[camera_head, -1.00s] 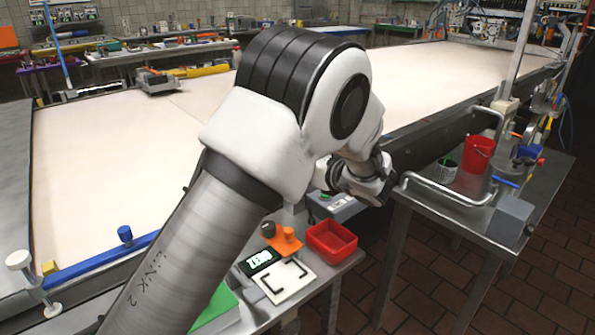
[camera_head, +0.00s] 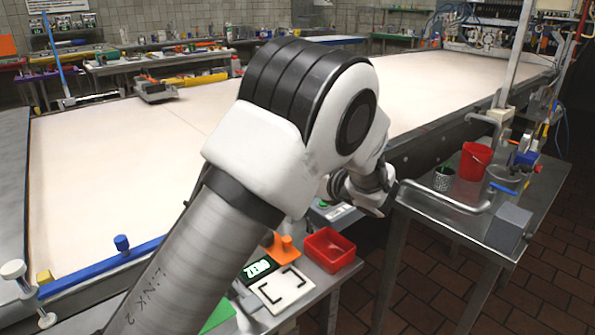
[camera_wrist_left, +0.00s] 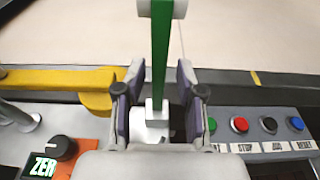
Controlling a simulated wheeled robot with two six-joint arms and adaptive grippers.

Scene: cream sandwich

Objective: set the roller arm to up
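In the left wrist view, a green upright bar (camera_wrist_left: 160,55) with a pale cap at the top and a white block at its base stands between the fingers; I take it to be the roller arm. My left gripper (camera_wrist_left: 158,85) is open, with one finger on each side of the bar and gaps visible beside it. Whether the fingers are level with the bar in depth is unclear. In the head view my left arm covers the middle, and its gripper and the green bar are hidden. My right gripper is in neither view.
A control panel with coloured buttons (camera_wrist_left: 240,125) lies right of the gripper, an orange block with a dark knob (camera_wrist_left: 75,135) to the left. The head view shows a red tray (camera_head: 330,249), a bent metal tube (camera_head: 440,197), a red bucket (camera_head: 474,160) and the broad pale belt (camera_head: 110,155).

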